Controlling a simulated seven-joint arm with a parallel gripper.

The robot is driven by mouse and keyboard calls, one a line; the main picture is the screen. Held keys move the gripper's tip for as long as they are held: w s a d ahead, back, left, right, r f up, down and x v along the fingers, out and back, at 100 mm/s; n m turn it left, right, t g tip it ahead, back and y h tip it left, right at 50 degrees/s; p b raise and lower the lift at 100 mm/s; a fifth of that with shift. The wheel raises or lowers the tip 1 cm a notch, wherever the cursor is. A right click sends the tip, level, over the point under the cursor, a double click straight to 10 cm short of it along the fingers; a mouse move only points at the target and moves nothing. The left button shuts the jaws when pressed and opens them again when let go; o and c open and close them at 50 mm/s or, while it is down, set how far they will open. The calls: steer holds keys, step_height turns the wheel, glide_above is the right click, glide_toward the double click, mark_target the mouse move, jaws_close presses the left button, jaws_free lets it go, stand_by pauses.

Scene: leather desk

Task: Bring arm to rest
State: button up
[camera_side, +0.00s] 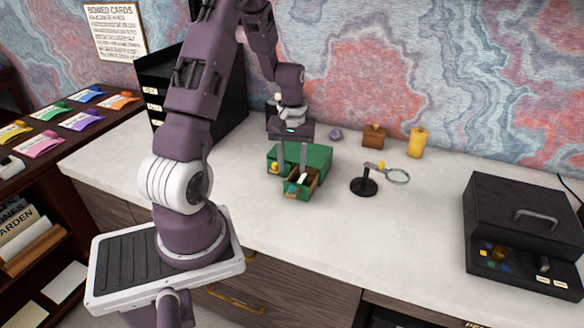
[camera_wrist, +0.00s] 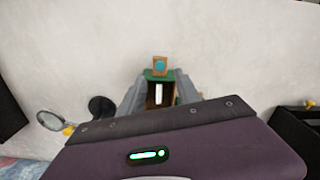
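My gripper (camera_side: 292,168) points down over a small green drawer box (camera_side: 319,155) on the desk. Its two fingers are apart, and I see nothing held between them. In the wrist view the gripper (camera_wrist: 160,84) has its fingers on either side of the box's pulled-out drawer. The open drawer (camera_side: 310,184) has wooden sides and a teal knob at the front. A white piece (camera_side: 306,177) lies in it and also shows in the wrist view (camera_wrist: 159,94). I cannot tell whether the fingertips touch the box.
A magnifying glass on a black stand (camera_side: 364,186) stands right of the box. A yellow cylinder (camera_side: 417,142), a brown block (camera_side: 374,137) and a purple stone (camera_side: 335,134) are behind. A black case (camera_side: 525,225) sits far right. The desk's front middle (camera_side: 330,245) is clear.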

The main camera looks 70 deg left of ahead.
steer(key=d+r+m+t+y, duration=0.15)
steer(key=d+r+m, duration=0.35)
steer(key=d+r, duration=0.9)
steer(key=s+d+r+m+t, duration=0.2)
steer(key=s+d+r+m, duration=0.1)
steer(key=s+d, duration=0.3)
steer(key=s+d+r+m+t+h, duration=0.1)
steer(key=s+d+r+m+t, duration=0.1)
steer(key=s+d+r+m, duration=0.2)
steer(key=s+d+r, duration=0.1)
steer(key=s+d, duration=0.1)
steer(key=shift+s+r, duration=0.2)
steer(key=shift+s, duration=0.15)
